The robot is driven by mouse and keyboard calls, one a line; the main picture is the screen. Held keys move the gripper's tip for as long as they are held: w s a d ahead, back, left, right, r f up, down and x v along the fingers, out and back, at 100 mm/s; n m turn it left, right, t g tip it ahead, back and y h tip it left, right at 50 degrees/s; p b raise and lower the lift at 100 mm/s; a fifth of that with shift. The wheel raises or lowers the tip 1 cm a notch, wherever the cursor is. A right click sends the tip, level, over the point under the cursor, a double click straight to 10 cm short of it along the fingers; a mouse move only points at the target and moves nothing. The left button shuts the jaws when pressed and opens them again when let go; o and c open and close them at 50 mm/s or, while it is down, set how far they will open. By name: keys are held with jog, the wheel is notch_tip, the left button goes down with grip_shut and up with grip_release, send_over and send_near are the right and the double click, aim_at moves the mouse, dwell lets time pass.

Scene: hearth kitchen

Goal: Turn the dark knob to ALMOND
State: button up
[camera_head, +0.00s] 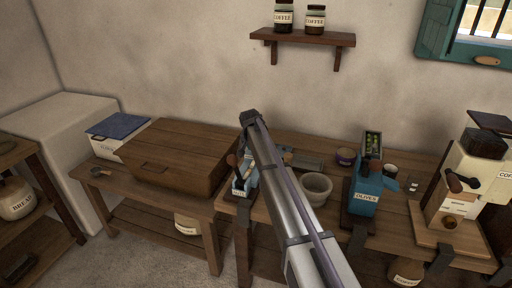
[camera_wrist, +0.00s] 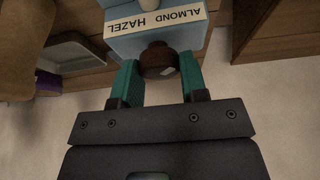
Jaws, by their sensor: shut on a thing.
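The dark brown round knob (camera_wrist: 158,61) sits on the front of a light blue machine (camera_wrist: 165,40) in the wrist view. A cream label above it reads ALMOND and HAZEL, upside down in the picture, with HAZEL left and ALMOND right. A small pale mark shows on the knob's lower right. My gripper (camera_wrist: 160,76) is shut on the knob, one green finger at each side. In the head view the blue machine (camera_head: 248,178) stands behind my arm, partly covered; the knob and fingertips cannot be made out there.
A wooden box (camera_head: 180,150) stands left of the machine. A pale bowl (camera_head: 316,187) and a blue OLIVES machine (camera_head: 364,190) stand to the right. Further right is a cream coffee machine (camera_head: 462,190). A wall shelf (camera_head: 303,38) holds two coffee jars.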

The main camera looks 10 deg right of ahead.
jog(key=o, duration=0.9)
jog(key=p+v, duration=1)
jog(key=shift+s+r, duration=0.25)
jog(key=shift+r, duration=0.1)
jog(key=s+n+g, duration=0.1)
jog(key=s+n, duration=0.1)
jog(key=s, duration=1.2)
jog(key=s+d+n+g+y, duration=0.1)
jog(key=s+n, duration=0.1)
jog(key=s, duration=1.2)
jog(key=s+d+f+n+g+y, duration=0.1)
jog(key=s, duration=1.3)
jog(key=shift+s+f+n+g, duration=0.15)
jog(key=shift+s+n+g, duration=0.05)
jog(key=shift+n+g, duration=0.2)
